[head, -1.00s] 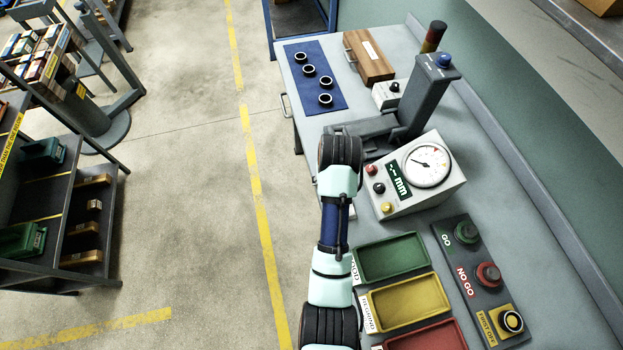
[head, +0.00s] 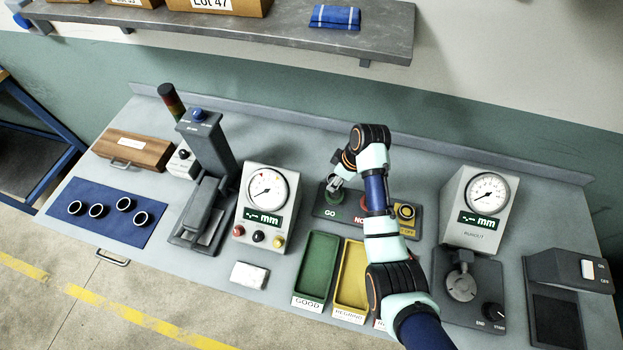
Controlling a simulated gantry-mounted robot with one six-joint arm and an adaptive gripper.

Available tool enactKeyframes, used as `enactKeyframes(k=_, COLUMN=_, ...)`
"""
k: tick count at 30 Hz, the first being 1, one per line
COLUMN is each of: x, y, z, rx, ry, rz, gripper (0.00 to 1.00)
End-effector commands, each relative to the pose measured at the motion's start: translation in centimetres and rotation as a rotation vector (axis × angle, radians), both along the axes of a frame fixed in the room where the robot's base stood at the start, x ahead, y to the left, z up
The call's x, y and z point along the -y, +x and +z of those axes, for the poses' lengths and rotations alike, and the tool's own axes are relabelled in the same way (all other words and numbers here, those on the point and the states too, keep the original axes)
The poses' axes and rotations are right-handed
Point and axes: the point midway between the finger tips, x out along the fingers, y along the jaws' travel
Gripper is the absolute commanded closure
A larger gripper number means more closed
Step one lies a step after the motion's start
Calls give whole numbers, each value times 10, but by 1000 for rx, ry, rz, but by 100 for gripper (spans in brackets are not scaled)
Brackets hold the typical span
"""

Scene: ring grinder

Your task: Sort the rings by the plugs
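Several dark rings with bright rims lie on a blue mat (head: 108,230) at the left of the bench; one ring (head: 75,207) is at the mat's left, another (head: 140,218) nearest its right edge. The plug board (head: 326,207) stands behind the trays. Its green GO plug (head: 334,196) is partly covered by my gripper (head: 336,184), which is right at or just above it. The fingers are too small to read, and I see no ring in them. The NO GO plug is mostly hidden behind my arm. The green GOOD tray (head: 308,292) and yellow REGRIND tray (head: 351,295) look empty. A third tray is nearly all hidden.
A gauge box (head: 265,205) and a grey stand (head: 205,165) are left of the board. The runout gauge (head: 480,212) stands farther right. A wooden case (head: 135,150) sits behind the mat.

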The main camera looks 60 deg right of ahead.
Motion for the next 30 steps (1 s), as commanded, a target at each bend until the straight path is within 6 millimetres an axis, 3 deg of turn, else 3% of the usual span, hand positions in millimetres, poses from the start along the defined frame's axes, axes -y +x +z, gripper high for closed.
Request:
enactKeyframes(k=8, x=0, y=1, z=-7, rx=0, ry=-1, rz=1, gripper=85)
enactKeyframes(k=30, x=-1, y=1, z=-64, rx=0, ry=-2, rz=0, gripper=85)
